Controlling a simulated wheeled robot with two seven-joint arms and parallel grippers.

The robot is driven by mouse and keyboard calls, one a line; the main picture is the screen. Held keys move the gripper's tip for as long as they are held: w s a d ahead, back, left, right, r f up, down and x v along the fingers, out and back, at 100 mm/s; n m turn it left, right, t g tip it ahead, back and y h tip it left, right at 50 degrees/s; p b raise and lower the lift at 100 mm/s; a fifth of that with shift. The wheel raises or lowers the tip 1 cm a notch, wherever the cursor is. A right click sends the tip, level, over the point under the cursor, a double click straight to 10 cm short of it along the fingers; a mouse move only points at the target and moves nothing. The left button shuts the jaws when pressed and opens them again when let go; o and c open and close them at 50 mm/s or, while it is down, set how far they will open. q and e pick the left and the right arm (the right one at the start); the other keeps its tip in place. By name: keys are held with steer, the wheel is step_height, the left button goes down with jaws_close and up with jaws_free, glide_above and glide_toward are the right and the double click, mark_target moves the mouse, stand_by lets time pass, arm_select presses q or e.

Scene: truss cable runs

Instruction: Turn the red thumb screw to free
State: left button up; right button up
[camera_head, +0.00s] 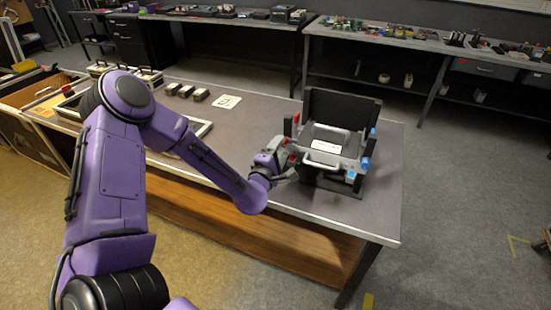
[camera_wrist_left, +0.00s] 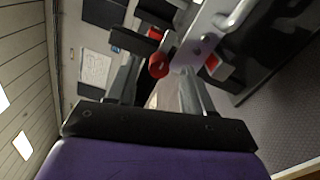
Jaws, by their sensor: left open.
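The red thumb screw (camera_wrist_left: 158,66) shows in the left wrist view as a round red knob beside a grey plate. My left gripper (camera_wrist_left: 158,78) is open, with one finger on each side of the knob's place in the picture. I cannot tell whether either finger touches it. In the head view my left gripper (camera_head: 289,161) is at the left front of the black fixture (camera_head: 341,108), and it largely hides that corner. My right gripper is not in view.
The fixture stands near the right end of the grey table (camera_head: 245,130). It has a grey handle (camera_head: 322,160) in front and blue knobs (camera_head: 365,163) on its right. Several small dark blocks (camera_head: 186,90) and a white printed card (camera_head: 227,101) lie farther left.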

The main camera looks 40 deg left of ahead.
arm_select(q)
steer(key=b+v, duration=0.1)
steer(key=v, duration=0.7)
steer(key=s+d+f+m+g, duration=0.1)
steer(key=s+f+m+g, duration=0.15)
steer(key=f, duration=0.25)
steer(key=s+f+m+g+h, duration=0.1)
steer(key=s+f+m+g, duration=0.1)
steer(key=f+m, duration=0.25)
steer(key=s+d+f+m+g, duration=0.1)
steer(key=s+f+m+g, duration=0.15)
steer(key=f, duration=0.35)
steer(key=s+d+f+m+g, duration=0.1)
steer(key=s+f+m+g, duration=0.2)
steer(key=s+f, duration=0.3)
steer(key=s+d+f+m+g, duration=0.1)
steer(key=s+f+m+g, duration=0.3)
steer(key=s, duration=1)
step_height(320, 180, down, 4)
steer(key=shift+r, duration=0.2)
